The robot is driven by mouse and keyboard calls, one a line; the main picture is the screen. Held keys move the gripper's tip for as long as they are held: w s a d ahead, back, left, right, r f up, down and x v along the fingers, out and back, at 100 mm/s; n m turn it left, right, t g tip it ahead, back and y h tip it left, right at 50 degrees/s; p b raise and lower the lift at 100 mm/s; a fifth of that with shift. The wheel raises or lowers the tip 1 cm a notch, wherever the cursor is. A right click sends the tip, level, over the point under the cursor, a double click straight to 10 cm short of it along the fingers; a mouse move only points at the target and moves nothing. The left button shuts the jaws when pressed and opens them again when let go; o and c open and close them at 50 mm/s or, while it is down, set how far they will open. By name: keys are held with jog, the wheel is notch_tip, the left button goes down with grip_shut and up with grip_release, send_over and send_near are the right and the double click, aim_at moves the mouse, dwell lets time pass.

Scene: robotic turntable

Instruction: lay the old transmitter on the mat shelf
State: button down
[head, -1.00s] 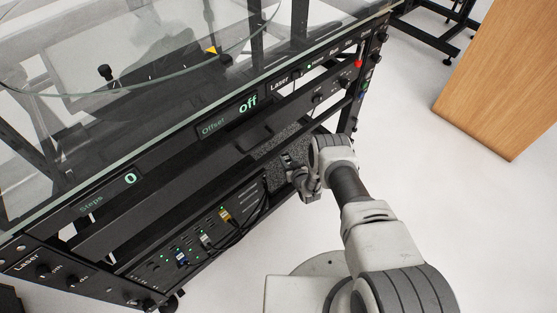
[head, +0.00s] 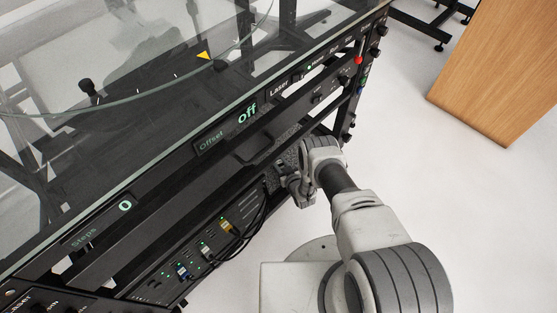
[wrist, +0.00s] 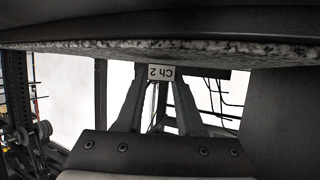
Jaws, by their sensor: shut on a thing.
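My gripper (wrist: 161,78) is shut on a small dark thing with a white "Ch 2" label, the transmitter (wrist: 162,72), between its fingertips in the wrist view. The label reads upside down there. In the head view my gripper (head: 278,182) is at the rack's front opening, and my own wrist partly covers it. The transmitter cannot be made out there. The mat shelf (head: 287,158) shows as a speckled grey surface inside the rack, behind my wrist. A speckled edge (wrist: 160,46) runs across the top of the wrist view, apart from the label in the picture.
The rack's glass top (head: 120,60) overhangs the front panels. A dark unit with green lights (head: 205,252) and plugged-in cables (head: 245,225) sits left of my gripper. A wooden cabinet (head: 500,70) stands at the right. The white floor between is clear.

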jog(key=shift+f, duration=0.2)
jog(key=shift+f, duration=0.1)
jog(key=c, duration=0.5)
grip_release()
jog(key=shift+f, duration=0.1)
jog(key=shift+c, duration=0.2)
